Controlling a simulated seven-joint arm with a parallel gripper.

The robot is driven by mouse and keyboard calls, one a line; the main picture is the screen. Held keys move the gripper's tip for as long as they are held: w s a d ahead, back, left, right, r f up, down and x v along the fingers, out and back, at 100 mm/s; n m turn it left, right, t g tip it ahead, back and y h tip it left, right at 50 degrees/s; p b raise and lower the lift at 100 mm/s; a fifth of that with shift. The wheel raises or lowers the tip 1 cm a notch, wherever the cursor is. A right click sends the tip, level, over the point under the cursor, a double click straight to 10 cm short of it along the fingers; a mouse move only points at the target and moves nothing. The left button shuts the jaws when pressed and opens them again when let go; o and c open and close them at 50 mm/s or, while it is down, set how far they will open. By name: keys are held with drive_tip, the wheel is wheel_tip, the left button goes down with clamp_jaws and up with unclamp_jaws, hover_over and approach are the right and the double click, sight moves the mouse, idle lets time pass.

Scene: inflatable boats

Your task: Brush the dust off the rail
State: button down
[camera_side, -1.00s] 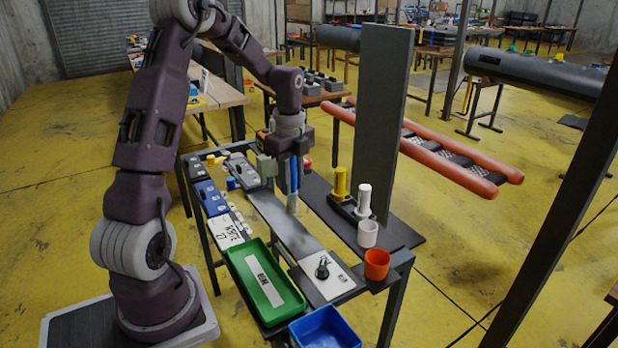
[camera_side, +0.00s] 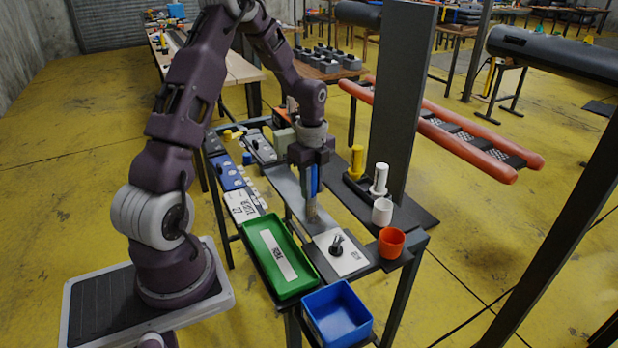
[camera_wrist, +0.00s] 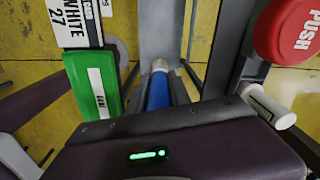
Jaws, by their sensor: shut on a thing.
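My gripper (camera_side: 308,168) is shut on a blue-handled brush (camera_side: 313,184) and holds it upright, bristles down. The pale bristles are at or just above the near part of the rail (camera_side: 285,187), a flat grey strip along the table; I cannot tell if they touch. In the wrist view the brush (camera_wrist: 158,90) points away from my gripper over the grey rail (camera_wrist: 160,25). Part of the rail is hidden behind my gripper and the brush. I cannot make out dust on it.
Left of the rail are a green tray (camera_side: 259,236) and white label cards (camera_side: 243,207).

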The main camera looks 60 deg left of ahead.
drive_tip(key=shift+d+r, duration=0.2)
drive_tip(key=shift+d, duration=0.85)
drive_tip(key=shift+d+r, duration=0.15)
drive_tip(key=shift+d, duration=0.95)
drive_tip(key=shift+d+r, duration=0.2)
drive_tip(key=shift+d, duration=0.85)
drive_tip(key=shift+a+r, duration=0.15)
drive_tip(key=shift+a, duration=3.65)
drive_tip(key=shift+a+r, duration=0.1)
drive_tip(key=shift+r, duration=3.2)
drive_tip(key=shift+f, duration=0.15)
